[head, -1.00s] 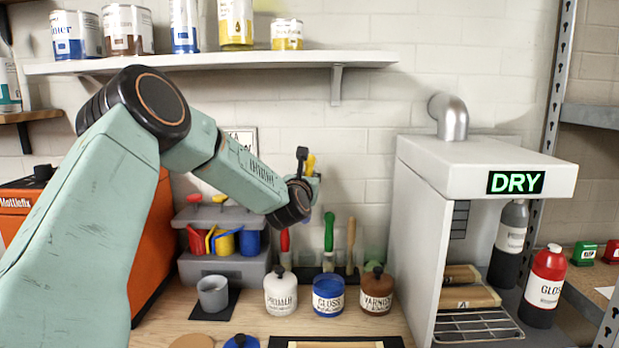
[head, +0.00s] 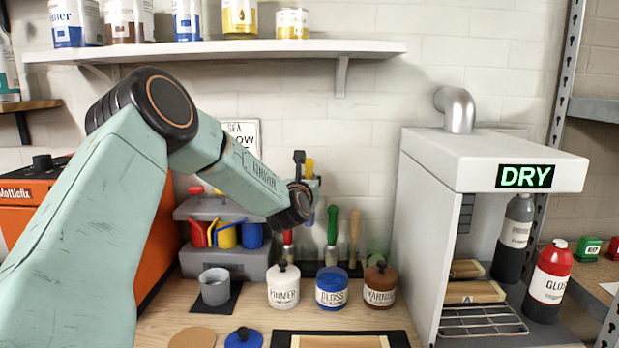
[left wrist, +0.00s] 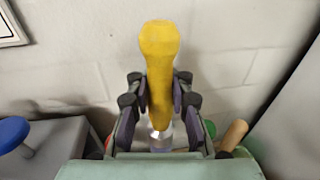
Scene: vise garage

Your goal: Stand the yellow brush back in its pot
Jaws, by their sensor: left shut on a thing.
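My left gripper (head: 309,183) is shut on the yellow brush (head: 310,165), above the back of the bench. In the left wrist view the brush's yellow handle (left wrist: 159,60) stands up between the fingers (left wrist: 160,98), with a pale metal part below; its bristles are hidden. A grey open pot (head: 215,287) stands on a dark mat at the front left, below and left of the gripper. No brush shows in it. My right gripper is not in view.
Lidded jars of primer (head: 284,287), gloss (head: 331,289) and varnish (head: 380,286) stand in a row. Behind them a red, a green (head: 332,226) and a wooden-handled brush (head: 354,240) stand upright. A grey caddy (head: 228,262) is left, the white drying cabinet (head: 425,225) right.

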